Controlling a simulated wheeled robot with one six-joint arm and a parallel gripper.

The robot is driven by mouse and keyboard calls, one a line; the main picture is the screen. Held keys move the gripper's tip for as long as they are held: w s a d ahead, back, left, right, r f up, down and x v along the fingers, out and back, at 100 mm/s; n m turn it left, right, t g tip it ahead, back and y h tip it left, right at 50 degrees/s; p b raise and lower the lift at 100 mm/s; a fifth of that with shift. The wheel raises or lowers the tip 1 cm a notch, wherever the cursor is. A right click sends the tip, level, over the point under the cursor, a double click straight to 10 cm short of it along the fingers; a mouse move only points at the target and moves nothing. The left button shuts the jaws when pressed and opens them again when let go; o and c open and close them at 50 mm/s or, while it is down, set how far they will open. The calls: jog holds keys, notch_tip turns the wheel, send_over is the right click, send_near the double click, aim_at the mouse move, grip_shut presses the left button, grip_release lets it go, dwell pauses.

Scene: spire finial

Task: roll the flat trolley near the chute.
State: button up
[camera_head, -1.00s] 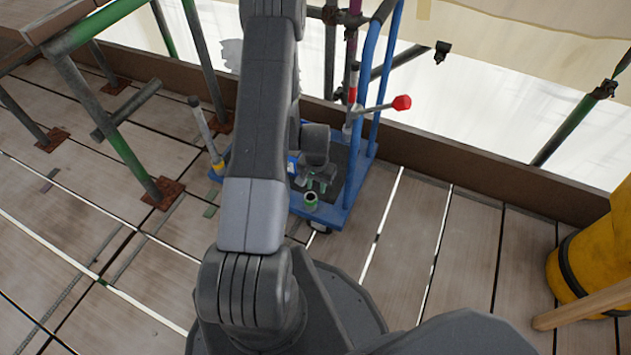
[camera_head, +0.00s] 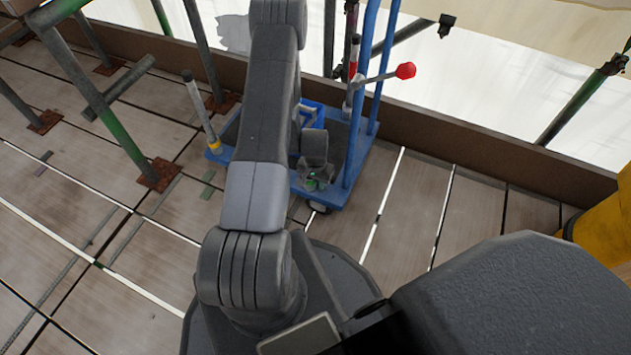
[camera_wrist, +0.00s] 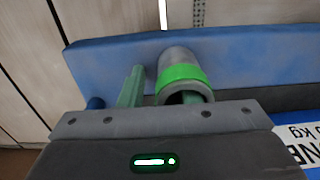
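The flat trolley (camera_head: 362,165) is a blue platform with a dark deck and upright blue handle bars, standing by the kick board at the back. A short grey tube with a green band (camera_wrist: 178,72) stands on its blue edge. My gripper (camera_head: 316,182) is low over this near edge. In the wrist view, my green fingers (camera_wrist: 162,88) stand apart; one is beside the tube, the other at its open mouth. Contact with the tube cannot be told. A yellow rounded body (camera_head: 608,222) at the right edge may be the chute; most is cut off.
A lever with a red knob (camera_head: 405,70) sticks out right of the handle. A grey post with a yellow foot (camera_head: 203,112) stands at the trolley's left corner. Scaffold poles (camera_head: 110,120) stand on the left. Plank floor (camera_head: 455,215) right of the trolley is clear.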

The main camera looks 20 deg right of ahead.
grip_shut()
dwell(1.2)
jog(key=s+d+b, duration=0.2)
jog(key=s+d, duration=0.9)
jog(key=s, duration=0.2)
jog(key=shift+s+d, duration=0.3)
dwell(0.5)
jog(key=s+d+b, duration=0.3)
jog(key=s+d, duration=0.8)
jog(key=s, duration=0.2)
jog(key=shift+s+d, duration=0.3)
jog(key=shift+d, duration=0.05)
dwell(0.6)
jog(key=shift+b, duration=0.3)
